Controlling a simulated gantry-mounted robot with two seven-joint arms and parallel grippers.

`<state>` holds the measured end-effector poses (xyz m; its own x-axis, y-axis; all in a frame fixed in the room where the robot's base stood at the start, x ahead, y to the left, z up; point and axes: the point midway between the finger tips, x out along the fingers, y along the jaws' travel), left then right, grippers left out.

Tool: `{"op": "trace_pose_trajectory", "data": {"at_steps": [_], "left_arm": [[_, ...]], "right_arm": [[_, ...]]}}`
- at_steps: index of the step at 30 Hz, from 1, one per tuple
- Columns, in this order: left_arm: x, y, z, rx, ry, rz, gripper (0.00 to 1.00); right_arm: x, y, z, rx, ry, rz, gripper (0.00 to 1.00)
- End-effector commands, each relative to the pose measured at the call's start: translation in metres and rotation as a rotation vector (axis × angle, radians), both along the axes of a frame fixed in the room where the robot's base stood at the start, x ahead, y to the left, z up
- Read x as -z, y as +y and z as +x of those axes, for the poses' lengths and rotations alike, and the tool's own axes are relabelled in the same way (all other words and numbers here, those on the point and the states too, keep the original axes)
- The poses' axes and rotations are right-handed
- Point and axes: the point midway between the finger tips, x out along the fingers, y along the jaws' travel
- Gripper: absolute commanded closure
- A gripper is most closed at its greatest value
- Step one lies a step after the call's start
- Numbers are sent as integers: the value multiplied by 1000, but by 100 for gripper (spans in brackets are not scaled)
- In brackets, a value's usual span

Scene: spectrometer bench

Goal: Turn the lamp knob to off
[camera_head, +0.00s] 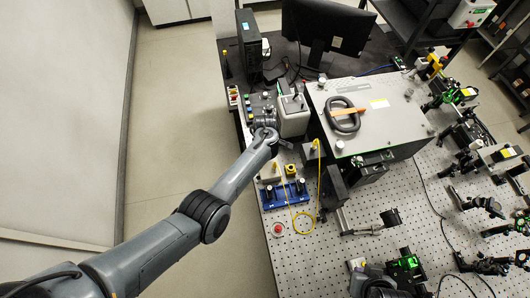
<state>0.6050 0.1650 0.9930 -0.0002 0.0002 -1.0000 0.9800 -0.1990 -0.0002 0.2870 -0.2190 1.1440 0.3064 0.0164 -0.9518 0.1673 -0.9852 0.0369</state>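My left arm reaches in from the lower left. Its gripper (268,113) is at the front left of a pale grey box (293,122), which looks like the lamp housing. The gripper is small and partly covered by its own wrist, so I cannot tell whether its fingers are open, shut or touching a knob. I cannot make out the lamp knob; the gripper and wrist cover that area. A dark grey rounded part at the bottom edge (375,287) looks like my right gripper or wrist, and its fingers are not clear.
A large grey spectrometer box (370,115) with a black handle stands right of the lamp housing. A blue tray (285,196), a yellow fibre (302,221) and a red button (278,228) lie nearer. Optics mounts crowd the right of the perforated bench (345,265). A monitor (325,28) stands behind.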

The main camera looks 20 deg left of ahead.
Motion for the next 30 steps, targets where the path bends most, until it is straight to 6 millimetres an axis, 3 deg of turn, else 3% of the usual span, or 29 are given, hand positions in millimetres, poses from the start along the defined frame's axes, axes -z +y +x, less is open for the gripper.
{"op": "trace_pose_trajectory", "data": {"at_steps": [12,13,18,30], "left_arm": [[0,0,0,-10,-1,0,100],[0,0,0,-10,-1,0,76],[0,0,0,-9,-1,0,52],[-7,0,0,-8,-1,1,52]], "right_arm": [[0,1,0,1,0,2,100],[0,1,0,2,0,3,100],[0,1,0,4,0,5,100],[-3,2,0,4,0,7,100]]}}
